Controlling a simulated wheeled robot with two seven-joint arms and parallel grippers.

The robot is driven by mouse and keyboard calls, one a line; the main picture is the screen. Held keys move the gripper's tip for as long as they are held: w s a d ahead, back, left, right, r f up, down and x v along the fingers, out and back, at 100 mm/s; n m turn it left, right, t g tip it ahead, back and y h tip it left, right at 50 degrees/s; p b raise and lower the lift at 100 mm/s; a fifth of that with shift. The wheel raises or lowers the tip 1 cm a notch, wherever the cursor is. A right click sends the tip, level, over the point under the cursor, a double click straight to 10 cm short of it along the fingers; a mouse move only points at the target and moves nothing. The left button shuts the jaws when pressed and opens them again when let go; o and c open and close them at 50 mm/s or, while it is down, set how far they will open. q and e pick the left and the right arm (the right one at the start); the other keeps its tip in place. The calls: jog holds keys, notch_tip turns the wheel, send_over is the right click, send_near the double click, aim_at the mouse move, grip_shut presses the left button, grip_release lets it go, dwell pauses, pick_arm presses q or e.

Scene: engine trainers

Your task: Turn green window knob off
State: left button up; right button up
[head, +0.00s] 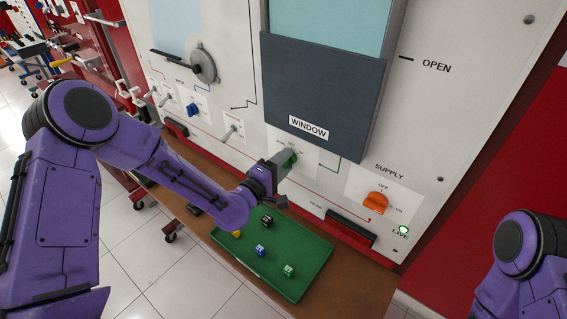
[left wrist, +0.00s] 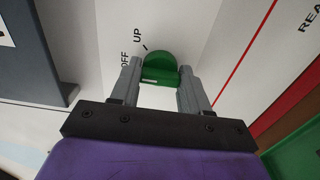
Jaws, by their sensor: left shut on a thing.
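The green window knob (head: 293,158) is on the white panel below the WINDOW label, mostly hidden by my left gripper (head: 281,164). In the left wrist view the green knob (left wrist: 160,66) sits between the two grey fingertips of my left gripper (left wrist: 161,72), which is shut on it. The printed words UP and OFF show beside the knob there. I cannot tell which setting it points to. My right gripper is out of view; only part of my right arm shows at the lower right of the head view.
An orange supply knob (head: 376,203) and a lit green LIVE lamp (head: 403,230) are to the right. A blue knob (head: 193,110) and levers are to the left. A green tray (head: 312,267) with several small cubes lies below on the brown ledge (head: 350,285).

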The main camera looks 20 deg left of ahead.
pick_arm(q)
jog(key=o, duration=0.8)
jog(key=shift+a+f, duration=0.1)
jog(key=shift+o, duration=1.3)
jog(key=b+v, duration=0.2)
jog(key=v, duration=0.8)
jog(key=shift+s, duration=0.3)
jog(key=shift+a, duration=0.2)
